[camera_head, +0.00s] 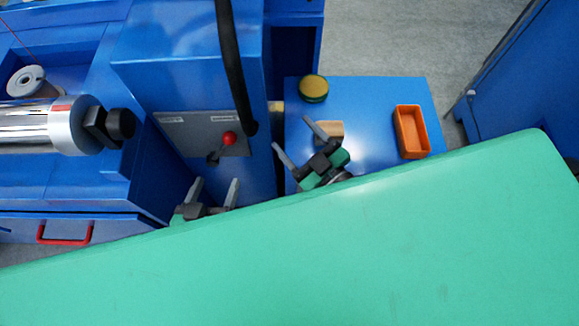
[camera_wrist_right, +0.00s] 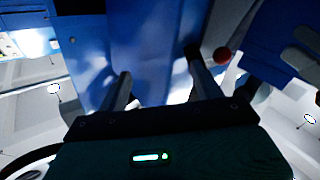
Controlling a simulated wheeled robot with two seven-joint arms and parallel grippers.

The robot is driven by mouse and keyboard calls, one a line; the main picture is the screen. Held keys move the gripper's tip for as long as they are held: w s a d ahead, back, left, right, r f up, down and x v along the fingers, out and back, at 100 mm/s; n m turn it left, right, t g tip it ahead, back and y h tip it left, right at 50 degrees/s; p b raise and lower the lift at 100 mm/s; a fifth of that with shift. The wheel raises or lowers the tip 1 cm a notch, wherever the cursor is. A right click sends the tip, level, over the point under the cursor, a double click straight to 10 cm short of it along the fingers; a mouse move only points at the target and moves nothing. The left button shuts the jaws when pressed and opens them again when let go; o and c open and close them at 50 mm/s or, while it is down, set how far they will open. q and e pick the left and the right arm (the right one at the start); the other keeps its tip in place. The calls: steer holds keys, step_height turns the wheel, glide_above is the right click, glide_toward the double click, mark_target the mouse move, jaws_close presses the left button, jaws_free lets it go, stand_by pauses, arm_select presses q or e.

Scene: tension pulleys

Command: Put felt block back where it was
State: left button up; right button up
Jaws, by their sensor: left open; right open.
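A small tan block (camera_head: 333,129), which looks like the felt block, is on the blue side table, partly hidden by my right gripper. My right gripper (camera_head: 293,134) is open over the left part of that table. One of its fingers overlaps the block in the picture; I cannot tell whether they touch. In the right wrist view its fingers (camera_wrist_right: 159,75) are apart with only blue surface between them and no block. My left gripper (camera_head: 216,182) is open and empty, in front of the grey panel.
The blue table (camera_head: 375,100) also holds a round yellow-and-green tin (camera_head: 313,88) and an orange tray (camera_head: 411,132). The grey panel (camera_head: 195,135) has a red-knobbed lever (camera_head: 229,138). A black hose (camera_head: 232,60) hangs above it. A large green surface (camera_head: 300,250) fills the foreground.

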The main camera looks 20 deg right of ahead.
steer(key=s+a+f+m+g, duration=0.2)
steer(key=s+f+m+g, duration=0.1)
steer(key=s+f+m, duration=0.1)
steer(key=shift+a+f+m+h, duration=0.3)
steer(key=shift+a+f+m, duration=0.1)
steer(key=shift+f+m, duration=0.25)
arm_select(q)
steer(key=shift+s, duration=0.1)
arm_select(e)
steer(key=shift+g, duration=0.3)
